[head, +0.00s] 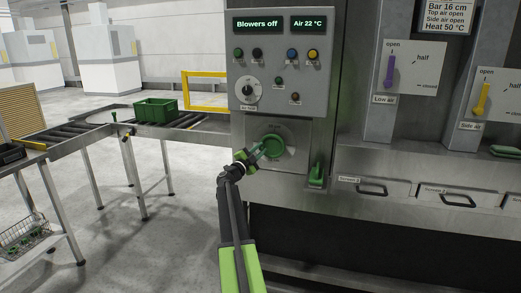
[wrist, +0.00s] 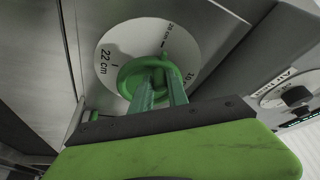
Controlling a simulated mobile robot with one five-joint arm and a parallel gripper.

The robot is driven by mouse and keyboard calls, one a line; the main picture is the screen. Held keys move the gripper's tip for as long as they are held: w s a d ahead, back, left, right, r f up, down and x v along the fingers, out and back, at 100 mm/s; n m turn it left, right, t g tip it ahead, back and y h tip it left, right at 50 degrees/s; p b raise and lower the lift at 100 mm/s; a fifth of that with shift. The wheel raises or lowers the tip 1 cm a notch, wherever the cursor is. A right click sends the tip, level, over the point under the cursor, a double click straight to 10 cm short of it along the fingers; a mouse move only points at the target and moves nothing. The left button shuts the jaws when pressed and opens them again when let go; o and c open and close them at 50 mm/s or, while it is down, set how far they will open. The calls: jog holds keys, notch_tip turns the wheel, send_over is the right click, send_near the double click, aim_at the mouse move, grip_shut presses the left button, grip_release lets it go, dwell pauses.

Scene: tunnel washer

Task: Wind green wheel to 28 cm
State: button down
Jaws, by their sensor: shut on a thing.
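The green wheel (head: 273,147) sits on the washer's front below the control panel, over a pale round dial plate (head: 290,151). Which mark the wheel points to I cannot tell. My gripper (head: 258,154) reaches the wheel from the lower left. In the wrist view my gripper (wrist: 160,84) is shut on part of the wheel, with the fingertips partly hidden by it.
The control panel (head: 320,95) above reads Blowers off and Air 22 °C. A green handle (head: 316,172) stands just right of the wheel. Screen drawers (head: 375,190) lie further right. A roller conveyor (head: 190,123) with a green crate (head: 155,108) is at left.

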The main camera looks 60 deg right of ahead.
dwell(0.4)
jog(key=c, duration=1.3)
grip_release()
jog(key=b+v, duration=0.3)
jog(key=v, duration=1.4)
jog(key=shift+a+b, duration=0.25)
jog(key=shift+b, duration=0.1)
jog(key=shift+f, duration=0.1)
